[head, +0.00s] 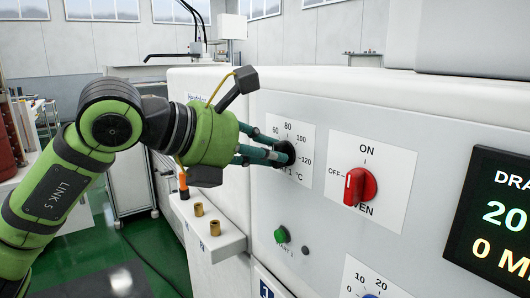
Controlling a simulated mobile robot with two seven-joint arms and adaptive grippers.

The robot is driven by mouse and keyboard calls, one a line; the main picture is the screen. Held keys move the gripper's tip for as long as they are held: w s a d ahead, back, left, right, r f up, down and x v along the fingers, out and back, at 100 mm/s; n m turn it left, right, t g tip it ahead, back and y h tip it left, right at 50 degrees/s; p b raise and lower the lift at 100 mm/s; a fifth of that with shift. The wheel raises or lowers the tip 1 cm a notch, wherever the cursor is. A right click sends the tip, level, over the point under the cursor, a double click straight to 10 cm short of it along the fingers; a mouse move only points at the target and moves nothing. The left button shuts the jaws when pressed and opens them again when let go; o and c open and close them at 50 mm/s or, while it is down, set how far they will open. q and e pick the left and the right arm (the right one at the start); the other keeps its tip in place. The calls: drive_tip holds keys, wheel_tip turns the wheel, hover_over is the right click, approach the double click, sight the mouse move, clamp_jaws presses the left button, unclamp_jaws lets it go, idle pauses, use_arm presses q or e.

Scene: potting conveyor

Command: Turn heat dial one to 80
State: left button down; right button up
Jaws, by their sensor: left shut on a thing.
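Heat dial one (286,153) is a dark knob on a white square scale plate (302,138). The plate reads 60, 80, 100, 120 and °C, with 80 at the top. My left gripper (272,155) reaches in from the left, and its teal fingers are shut on the dial. The fingers hide much of the knob and the left part of the scale. The dial's pointer is hidden, so I cannot tell its setting. My right gripper is not in view.
Right of the dial is a red oven switch (360,187) with OFF and ON marks. A green button (281,235) and another scale plate (373,279) sit below. A lit display (499,220) is at the right. A white ledge (215,241) with brass pieces (214,228) juts out below my gripper.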

use_arm(q)
drive_tip(key=shift+f, duration=0.1)
drive_tip(key=c, duration=1.1)
unclamp_jaws()
drive_tip(key=v, duration=1.2)
